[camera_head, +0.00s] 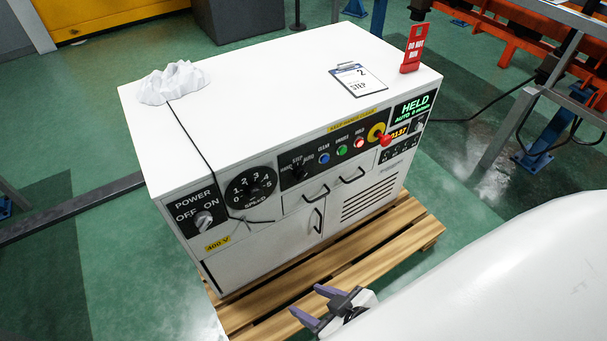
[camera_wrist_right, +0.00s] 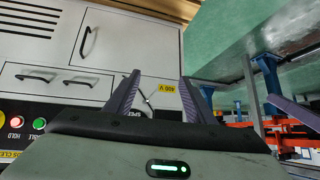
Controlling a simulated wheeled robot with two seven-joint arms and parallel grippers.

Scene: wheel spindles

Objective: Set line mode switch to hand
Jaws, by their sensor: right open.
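The line mode switch (camera_head: 299,173) is a small black knob on the black front strip of the white control cabinet (camera_head: 250,85). Small labels around it seem to read HAND, STEP and AUTO; its pointer direction is too small to tell. My right gripper (camera_head: 309,301) has purple fingers, spread apart and empty, in front of and below the cabinet front, away from the switch. In the right wrist view its fingers (camera_wrist_right: 160,78) frame the yellow 400 V label, and the switch is not visible there. My left gripper is not in view.
A speed dial (camera_head: 251,188) and power knob (camera_head: 203,221) sit left. A dark cord hangs over the front. Door handles protrude below.

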